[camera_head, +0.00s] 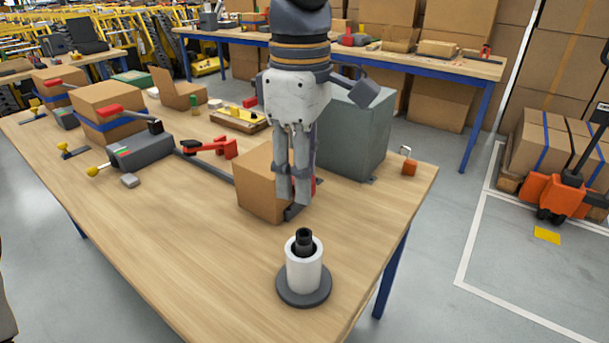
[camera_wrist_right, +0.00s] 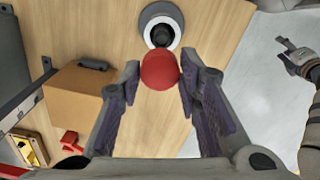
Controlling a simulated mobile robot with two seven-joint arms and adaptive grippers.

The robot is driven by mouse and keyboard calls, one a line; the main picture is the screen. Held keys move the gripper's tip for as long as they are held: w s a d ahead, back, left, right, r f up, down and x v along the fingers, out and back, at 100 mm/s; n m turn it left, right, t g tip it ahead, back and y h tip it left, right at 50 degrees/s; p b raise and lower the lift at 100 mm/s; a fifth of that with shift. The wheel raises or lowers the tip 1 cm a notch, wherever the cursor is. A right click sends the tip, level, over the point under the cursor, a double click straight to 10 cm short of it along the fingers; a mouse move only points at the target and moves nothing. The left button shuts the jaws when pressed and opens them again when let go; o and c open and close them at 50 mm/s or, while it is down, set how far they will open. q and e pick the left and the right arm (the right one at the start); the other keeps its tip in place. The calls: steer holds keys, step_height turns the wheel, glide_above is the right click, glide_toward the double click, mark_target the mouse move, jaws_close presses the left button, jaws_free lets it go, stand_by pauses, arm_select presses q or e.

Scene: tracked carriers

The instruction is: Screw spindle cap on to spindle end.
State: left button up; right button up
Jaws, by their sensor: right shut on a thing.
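The spindle (camera_head: 304,275) stands upright near the table's front corner: a white cylinder on a dark round base, with a black, bare end on top. It also shows at the top of the right wrist view (camera_wrist_right: 173,14). My right gripper (camera_head: 294,200) points down, behind and above the spindle in the head view. In the right wrist view it is shut on a round red cap (camera_wrist_right: 159,70), apart from the spindle end. The fingers mostly hide the cap in the head view. My left gripper (camera_wrist_right: 292,52) shows at the right of the wrist view, over the floor; its opening is unclear.
A cardboard box (camera_head: 258,187) stands just behind and left of my right gripper, with a grey cabinet (camera_head: 352,135) behind. Red clamps (camera_head: 222,148), a grey device (camera_head: 140,150) and more boxes lie left. The table (camera_head: 180,250) is clear left of the spindle.

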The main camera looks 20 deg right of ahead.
steer(key=shift+s, duration=0.25)
glide_above(303, 232)
steer(key=shift+f, duration=2.95)
steer(key=shift+f, duration=1.4)
steer(key=o, duration=0.9)
step_height(303, 232, up, 12)
steer(key=shift+s, duration=0.1)
